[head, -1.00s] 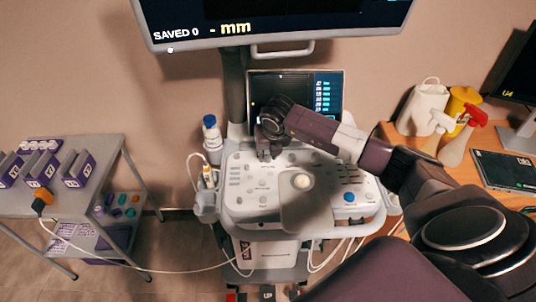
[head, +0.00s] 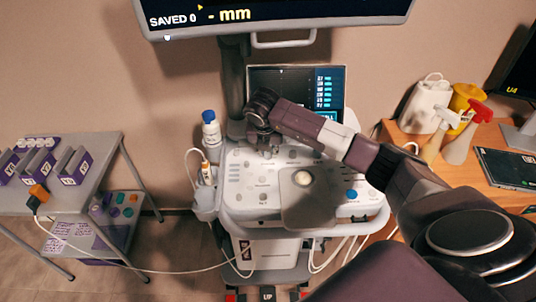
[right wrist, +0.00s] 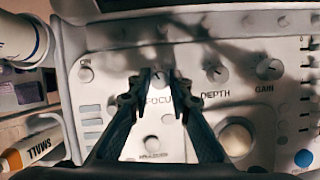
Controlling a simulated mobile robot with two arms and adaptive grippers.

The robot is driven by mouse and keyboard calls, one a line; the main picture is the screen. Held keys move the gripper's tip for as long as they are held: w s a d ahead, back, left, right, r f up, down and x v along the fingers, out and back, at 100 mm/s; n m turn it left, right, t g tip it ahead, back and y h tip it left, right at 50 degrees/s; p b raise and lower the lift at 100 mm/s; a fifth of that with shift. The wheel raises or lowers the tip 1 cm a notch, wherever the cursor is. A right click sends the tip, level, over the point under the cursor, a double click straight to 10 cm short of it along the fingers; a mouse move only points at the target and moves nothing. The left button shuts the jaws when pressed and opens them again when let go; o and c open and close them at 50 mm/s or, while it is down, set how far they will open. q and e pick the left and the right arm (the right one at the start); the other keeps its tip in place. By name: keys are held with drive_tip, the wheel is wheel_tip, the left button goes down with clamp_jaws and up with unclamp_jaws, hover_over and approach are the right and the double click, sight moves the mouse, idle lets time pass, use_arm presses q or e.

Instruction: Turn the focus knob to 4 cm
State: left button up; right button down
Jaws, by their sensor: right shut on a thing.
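The ultrasound console (head: 235,215) stands in the middle of the head view. The focus knob (right wrist: 158,78) is a small knob on its panel, above a label of which only the letters "OCU" show in the right wrist view. My right gripper (right wrist: 158,73) has a fingertip on each side of the knob and is shut on it. In the head view my right gripper (head: 263,148) comes down on the panel's upper left and hides the knob. The main monitor (head: 280,20) reads "SAVED 0" and "- mm"; no focus value is legible. My left gripper is out of view.
The DEPTH knob (right wrist: 215,70) and GAIN knob (right wrist: 269,69) sit right of the focus knob. The trackball (right wrist: 236,139) is below them. A small touchscreen (head: 325,85) rises behind the panel. A blue-capped bottle (head: 211,130) stands at its left.

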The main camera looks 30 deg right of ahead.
drive_tip(key=shift+m+g+b, duration=0.4)
drive_tip(key=shift+m+b, duration=0.1)
drive_tip(key=shift+m, duration=0.4)
drive_tip(key=c, duration=1.8)
unclamp_jaws()
drive_tip(key=shift+h, duration=0.3)
drive_tip(key=shift+o, duration=0.2)
drive_tip(key=shift+a, duration=0.1)
drive_tip(key=shift+r, duration=0.1)
drive_tip(key=v, duration=1.2)
